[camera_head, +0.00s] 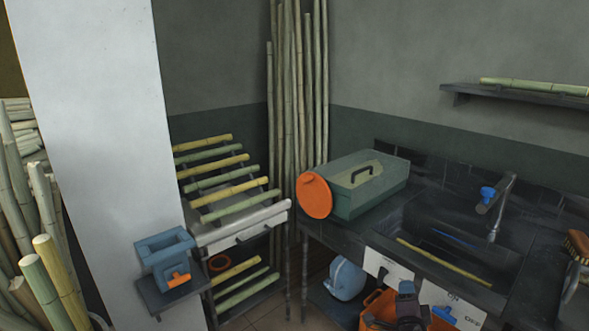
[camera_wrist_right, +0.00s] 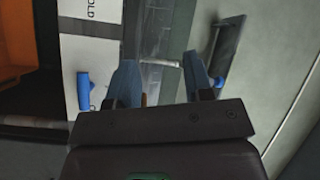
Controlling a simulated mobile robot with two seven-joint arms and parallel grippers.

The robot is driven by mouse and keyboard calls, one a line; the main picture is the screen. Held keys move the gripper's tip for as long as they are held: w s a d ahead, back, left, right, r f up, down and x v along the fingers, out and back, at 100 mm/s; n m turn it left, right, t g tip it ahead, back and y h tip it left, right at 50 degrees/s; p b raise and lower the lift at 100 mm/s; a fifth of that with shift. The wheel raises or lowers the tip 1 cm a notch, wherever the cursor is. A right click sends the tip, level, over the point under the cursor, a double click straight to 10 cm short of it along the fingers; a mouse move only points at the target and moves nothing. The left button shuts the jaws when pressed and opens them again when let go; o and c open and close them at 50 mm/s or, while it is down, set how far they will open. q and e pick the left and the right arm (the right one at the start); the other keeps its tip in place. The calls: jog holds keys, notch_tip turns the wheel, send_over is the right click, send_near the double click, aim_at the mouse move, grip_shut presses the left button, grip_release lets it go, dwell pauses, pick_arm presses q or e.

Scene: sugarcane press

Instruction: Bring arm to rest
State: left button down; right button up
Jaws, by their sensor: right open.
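My right gripper (camera_head: 408,290) is low at the front of the dark counter, in front of the white panels and over the orange crate in the head view. In the right wrist view its two blue-grey fingers (camera_wrist_right: 160,66) stand wide apart, with nothing between them. A white panel (camera_wrist_right: 95,35) with partly cut-off lettering and a blue handle (camera_wrist_right: 85,90) lies beyond and left of the fingers, apart from them. My left gripper is in neither view.
A sink (camera_head: 450,235) holds a cane stalk. A green box (camera_head: 370,180) with an orange round end sits on the counter (camera_head: 330,238). An orange crate (camera_head: 378,306) and a blue container (camera_head: 345,279) are below. A cane rack (camera_head: 240,225) stands left.

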jog(key=s+a+f+n+g+y, duration=0.1)
jog(key=s+n, duration=0.5)
jog(key=s, duration=0.6)
jog(key=s+a+f+n+g+y, duration=0.1)
jog(key=s+f+n, duration=0.4)
jog(key=s, duration=0.8)
jog(key=s+a+f+n+g+y, duration=0.1)
jog(key=s+f+n+g+y, duration=0.2)
jog(key=s+n, duration=0.4)
jog(key=s+g, duration=0.1)
jog(key=s, duration=0.4)
jog(key=shift+s, duration=0.25)
